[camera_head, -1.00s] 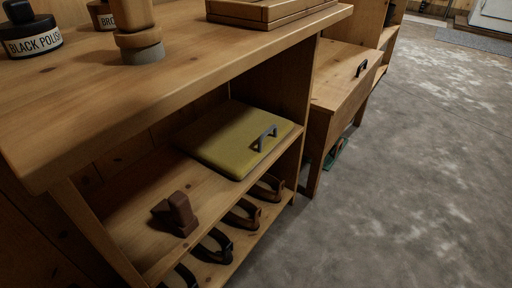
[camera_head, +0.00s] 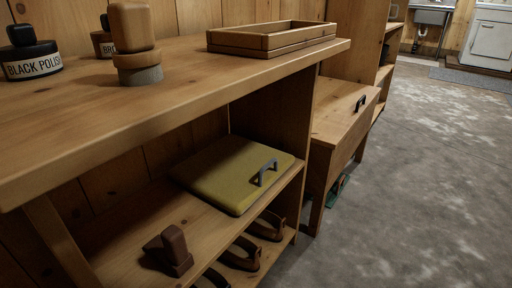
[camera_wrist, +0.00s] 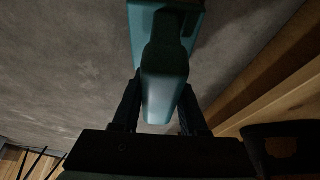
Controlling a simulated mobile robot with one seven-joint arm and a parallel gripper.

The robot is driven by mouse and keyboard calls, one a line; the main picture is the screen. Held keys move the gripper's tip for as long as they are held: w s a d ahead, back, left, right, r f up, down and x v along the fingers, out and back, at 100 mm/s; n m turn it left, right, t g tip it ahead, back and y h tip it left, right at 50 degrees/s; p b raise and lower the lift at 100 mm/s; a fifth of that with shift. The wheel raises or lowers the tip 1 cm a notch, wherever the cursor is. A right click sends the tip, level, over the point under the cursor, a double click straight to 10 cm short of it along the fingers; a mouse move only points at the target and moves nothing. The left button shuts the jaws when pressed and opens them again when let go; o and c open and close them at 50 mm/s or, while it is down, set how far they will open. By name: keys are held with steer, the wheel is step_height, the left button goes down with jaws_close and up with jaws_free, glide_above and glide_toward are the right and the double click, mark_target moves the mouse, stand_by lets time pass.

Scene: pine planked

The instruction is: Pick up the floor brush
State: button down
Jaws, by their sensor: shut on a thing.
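The floor brush, a teal piece with a raised grip (camera_wrist: 165,88), fills the upper middle of the wrist view. My gripper (camera_wrist: 161,105) is shut on its near end, with one dark finger on each side. The brush's far end runs out of the top of the view, so any bristles are hidden. In the head view a small teal thing (camera_head: 335,190) shows low beside the wooden bench, partly hidden by it; I cannot tell if it is the same piece. My gripper does not show in the head view.
A wooden bench (camera_head: 340,110) with a dark handle stands beside the shelf unit. A yellow-green lidded case (camera_head: 225,175) and brown blocks lie on its shelf. Polish jars (camera_head: 30,62), a wooden brush (camera_head: 133,40) and a tray (camera_head: 270,40) stand on top. Grey floor (camera_head: 430,190) at right is clear.

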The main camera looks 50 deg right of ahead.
stand_by(0.3)
step_height(320, 180, up, 10)
steer(key=p, duration=0.7)
steer(key=shift+p, duration=0.4)
